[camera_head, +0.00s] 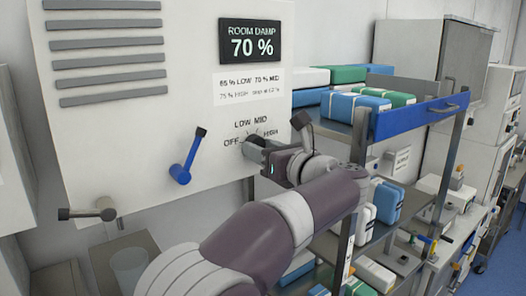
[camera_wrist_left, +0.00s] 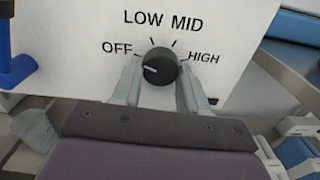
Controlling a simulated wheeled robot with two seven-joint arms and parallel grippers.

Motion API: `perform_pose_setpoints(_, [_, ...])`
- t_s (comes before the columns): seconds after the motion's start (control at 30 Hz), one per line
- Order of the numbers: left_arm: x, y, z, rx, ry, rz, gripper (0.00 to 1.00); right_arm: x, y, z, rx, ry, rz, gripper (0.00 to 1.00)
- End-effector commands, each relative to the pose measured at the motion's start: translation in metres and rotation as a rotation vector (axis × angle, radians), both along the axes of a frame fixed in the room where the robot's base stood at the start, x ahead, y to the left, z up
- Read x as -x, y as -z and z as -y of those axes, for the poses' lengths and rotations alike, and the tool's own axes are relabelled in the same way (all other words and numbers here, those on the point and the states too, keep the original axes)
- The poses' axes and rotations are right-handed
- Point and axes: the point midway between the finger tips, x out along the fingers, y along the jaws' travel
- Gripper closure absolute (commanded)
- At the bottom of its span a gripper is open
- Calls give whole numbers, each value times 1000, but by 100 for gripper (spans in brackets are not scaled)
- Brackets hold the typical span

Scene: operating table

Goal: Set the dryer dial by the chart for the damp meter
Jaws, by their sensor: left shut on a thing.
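The damp meter (camera_head: 250,42) is a black display on the white panel and reads ROOM DAMP 70 %. The chart (camera_head: 248,86) below it reads 65 % LOW, 70 % MID, 75 % HIGH; its last words are too small to read. In the left wrist view the black dryer dial (camera_wrist_left: 160,66) sits among the marks OFF, LOW, MID and HIGH. Its white pointer line points left, toward the OFF side. My left gripper (camera_head: 254,150) is shut on the dial, with one finger on each side; in the head view it mostly hides the dial. My right gripper is not in view.
A blue lever (camera_head: 184,168) sticks out of the panel left of the dial, and a grey-black handle (camera_head: 88,213) is at lower left. A shelf rack with a blue rail (camera_head: 420,116) and several packs stands close on the right. A clear cup (camera_head: 130,268) is below.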

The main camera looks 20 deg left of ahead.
Motion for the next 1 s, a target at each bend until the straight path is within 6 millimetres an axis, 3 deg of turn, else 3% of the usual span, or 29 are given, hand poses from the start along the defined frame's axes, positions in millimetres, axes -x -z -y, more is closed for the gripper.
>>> perform_pose_setpoints(0.43, [1, 0, 0, -227, 0, -290, 87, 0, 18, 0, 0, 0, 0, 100])
perform_pose_setpoints(1.0, [1, -3, -1, -561, 1, -718, 87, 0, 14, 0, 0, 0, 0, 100])
